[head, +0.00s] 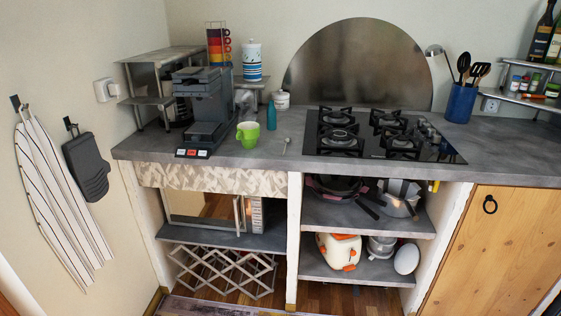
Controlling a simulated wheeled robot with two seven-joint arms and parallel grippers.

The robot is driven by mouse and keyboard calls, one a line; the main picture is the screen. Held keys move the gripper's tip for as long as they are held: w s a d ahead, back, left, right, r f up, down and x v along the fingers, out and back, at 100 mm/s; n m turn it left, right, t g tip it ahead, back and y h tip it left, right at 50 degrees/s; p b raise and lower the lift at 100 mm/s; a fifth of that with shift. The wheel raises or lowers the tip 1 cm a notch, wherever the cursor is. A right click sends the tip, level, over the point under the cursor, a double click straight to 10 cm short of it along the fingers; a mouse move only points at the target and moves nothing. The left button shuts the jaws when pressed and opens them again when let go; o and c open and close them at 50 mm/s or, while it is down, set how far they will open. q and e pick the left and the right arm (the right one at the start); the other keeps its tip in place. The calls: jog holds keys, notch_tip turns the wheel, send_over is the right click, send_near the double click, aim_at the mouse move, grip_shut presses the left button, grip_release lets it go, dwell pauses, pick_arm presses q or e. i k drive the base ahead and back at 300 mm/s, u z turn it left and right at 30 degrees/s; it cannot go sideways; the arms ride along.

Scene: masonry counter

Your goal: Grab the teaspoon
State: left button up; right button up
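A small metallic teaspoon (287,145) lies on the grey counter (258,160). It is between the green mug (248,134) on its left and the gas hob (372,135) on its right, apart from both. Its fine shape is too small to make out. Neither of my grippers shows in the head view.
A coffee machine (207,105) stands left of the mug. A teal bottle (271,115) and a white lidded jar (282,99) stand behind the spoon. A blue utensil holder (460,103) is beyond the hob. The counter front by the spoon is clear.

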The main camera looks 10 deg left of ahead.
aim_at(288, 140)
jog(key=z, duration=1.35)
jog(key=k, duration=0.15)
jog(key=u, duration=2.55)
jog(key=i, duration=1.05)
